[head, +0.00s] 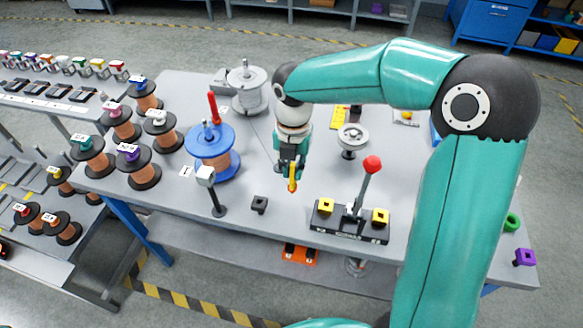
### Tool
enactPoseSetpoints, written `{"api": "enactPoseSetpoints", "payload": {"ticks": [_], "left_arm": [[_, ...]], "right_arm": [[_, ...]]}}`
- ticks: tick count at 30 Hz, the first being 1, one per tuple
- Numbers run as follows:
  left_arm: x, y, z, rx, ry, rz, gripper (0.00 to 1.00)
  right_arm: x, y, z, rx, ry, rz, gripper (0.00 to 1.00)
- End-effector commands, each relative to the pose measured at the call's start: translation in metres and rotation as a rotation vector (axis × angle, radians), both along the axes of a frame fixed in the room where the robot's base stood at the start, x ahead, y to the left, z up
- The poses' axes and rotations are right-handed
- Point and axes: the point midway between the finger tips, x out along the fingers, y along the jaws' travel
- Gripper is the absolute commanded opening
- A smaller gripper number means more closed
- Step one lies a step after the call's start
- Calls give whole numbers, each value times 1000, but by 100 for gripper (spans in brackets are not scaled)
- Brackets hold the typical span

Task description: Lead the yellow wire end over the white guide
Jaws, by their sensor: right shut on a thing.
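My right gripper (289,167) hangs over the middle of the table, pointing down. It is shut on the yellow wire end (292,184), a short yellow piece that sticks out below the fingers. The wire itself is too thin to follow clearly. The white guide (205,175) is a small white block on a black post, standing near the table's front edge. It is to the left of my right gripper and apart from it. My left gripper is not in view.
A blue-flanged copper spool (211,151) with a red handle stands behind the guide. A small black block (259,204) lies between guide and gripper. A red-knobbed lever base with yellow blocks (350,222) is at right. Several copper spools (138,165) crowd the left.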

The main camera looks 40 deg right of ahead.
Motion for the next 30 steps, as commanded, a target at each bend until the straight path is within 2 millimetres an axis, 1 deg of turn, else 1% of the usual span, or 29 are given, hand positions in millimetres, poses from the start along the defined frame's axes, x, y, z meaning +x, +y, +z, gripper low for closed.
{"api": "enactPoseSetpoints", "payload": {"ticks": [8,21,24,30], "left_arm": [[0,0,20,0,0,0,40],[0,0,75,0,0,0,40],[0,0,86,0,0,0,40],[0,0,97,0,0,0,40]], "right_arm": [[0,0,21,-1,1,0,0],[1,0,81,-3,3,0,0],[1,0,93,-3,5,0,0],[1,1,105,-4,7,0,0]]}}
